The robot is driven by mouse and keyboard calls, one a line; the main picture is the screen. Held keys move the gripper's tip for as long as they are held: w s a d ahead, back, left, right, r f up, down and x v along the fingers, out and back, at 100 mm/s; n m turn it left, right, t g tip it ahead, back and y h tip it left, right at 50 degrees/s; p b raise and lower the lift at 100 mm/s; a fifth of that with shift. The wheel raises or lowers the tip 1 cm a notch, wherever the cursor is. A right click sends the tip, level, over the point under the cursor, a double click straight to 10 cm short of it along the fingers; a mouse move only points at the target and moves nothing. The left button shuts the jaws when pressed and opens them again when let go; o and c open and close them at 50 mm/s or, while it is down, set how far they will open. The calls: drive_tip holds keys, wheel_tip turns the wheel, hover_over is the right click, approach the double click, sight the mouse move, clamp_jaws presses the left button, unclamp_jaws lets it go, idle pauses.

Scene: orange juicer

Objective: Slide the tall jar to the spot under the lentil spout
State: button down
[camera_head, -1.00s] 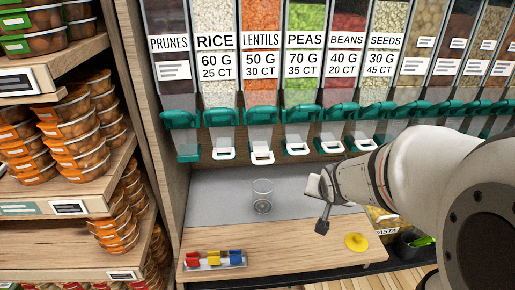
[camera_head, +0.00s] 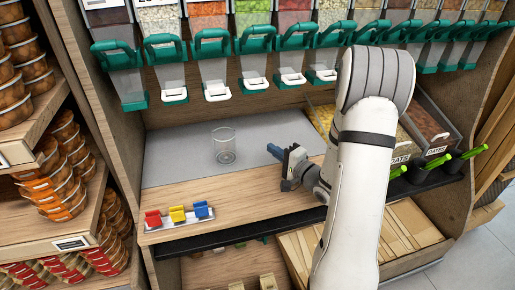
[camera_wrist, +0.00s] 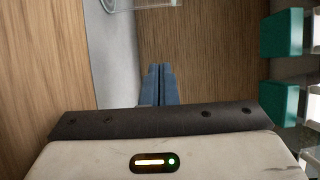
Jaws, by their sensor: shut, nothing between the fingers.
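The tall jar (camera_head: 223,146) is clear and empty. It stands upright on the grey strip of the counter, lower in the picture than the lentil spout (camera_head: 216,90); I cannot tell whether it is directly beneath. The orange lentil bin (camera_head: 207,18) is above that spout. My gripper (camera_head: 271,149) is right of the jar and apart from it, over the counter. Its blue fingers (camera_wrist: 160,84) are shut together and empty in the wrist view. A clear rim, apparently the jar's (camera_wrist: 140,4), shows at that view's top edge.
A small rack with red, yellow and blue clips (camera_head: 178,216) sits at the counter's front left. Green-handled dispensers (camera_head: 254,65) line the back. Bins of dry food (camera_head: 430,125) stand at right, partly behind my arm. The grey strip left of the jar (camera_head: 170,160) is clear.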

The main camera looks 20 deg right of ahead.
sight(225, 145)
drive_tip(key=x, duration=0.8)
drive_tip(key=shift+w+a+b, duration=0.25)
drive_tip(key=shift+w+b, duration=0.05)
drive_tip(key=shift+b, duration=0.1)
drive_tip(key=a, duration=0.3)
drive_tip(key=shift+s+a, duration=0.2)
drive_tip(key=shift+a, duration=0.3)
drive_tip(key=shift+s+a+b, duration=0.15)
drive_tip(key=shift+a+b, duration=0.15)
drive_tip(key=shift+a, duration=0.65)
drive_tip(key=shift+d, duration=0.1)
